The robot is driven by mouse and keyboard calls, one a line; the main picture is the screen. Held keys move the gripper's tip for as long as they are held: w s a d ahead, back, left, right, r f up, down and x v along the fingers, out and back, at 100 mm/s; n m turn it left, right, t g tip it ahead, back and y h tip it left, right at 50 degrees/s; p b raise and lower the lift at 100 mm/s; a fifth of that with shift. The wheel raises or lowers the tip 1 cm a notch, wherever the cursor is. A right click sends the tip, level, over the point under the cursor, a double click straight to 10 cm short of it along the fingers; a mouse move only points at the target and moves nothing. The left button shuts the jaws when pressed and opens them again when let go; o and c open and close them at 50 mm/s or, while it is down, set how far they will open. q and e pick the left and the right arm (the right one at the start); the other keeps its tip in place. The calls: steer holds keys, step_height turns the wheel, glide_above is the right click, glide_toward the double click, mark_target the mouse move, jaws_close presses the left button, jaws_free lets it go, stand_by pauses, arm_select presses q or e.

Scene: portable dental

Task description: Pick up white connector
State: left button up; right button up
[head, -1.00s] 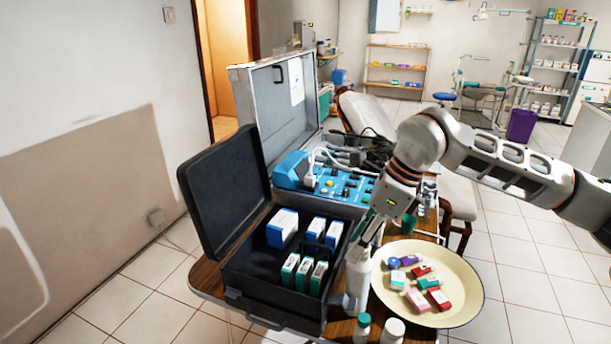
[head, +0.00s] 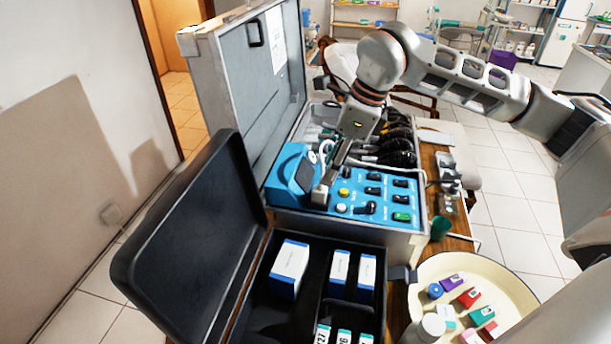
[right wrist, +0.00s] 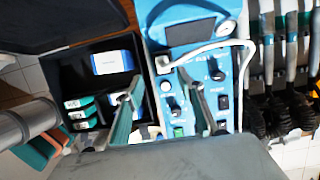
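The white connector (head: 319,195) is on the blue control panel (head: 384,215), near the panel's left side. In the right wrist view the connector (right wrist: 163,65) has a white cable (right wrist: 205,47) running from it. My right gripper (head: 329,180) points down at the connector, and its fingers partly cover it in the head view. In the right wrist view the two fingers of my right gripper (right wrist: 160,80) are apart, with the connector just beyond and between the tips. I cannot tell whether they touch it. My left gripper is not in view.
A black open case (head: 262,262) with several boxes stands in front of the panel. The raised metal lid (head: 235,85) stands behind and left. Black-handled instruments (head: 398,142) lie beyond the panel. A cream plate (head: 515,287) with small boxes and a green cup (head: 440,228) are to the right.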

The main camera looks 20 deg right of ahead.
mark_target(322, 187)
steer(key=x, duration=0.2)
steer(key=shift+w+f, duration=0.1)
steer(key=shift+f, duration=0.2)
steer(key=shift+p+x, duration=0.3)
steer(key=shift+x, duration=2.25)
steer(key=shift+w+d, duration=0.1)
steer(key=shift+w, duration=0.1)
jaws_close()
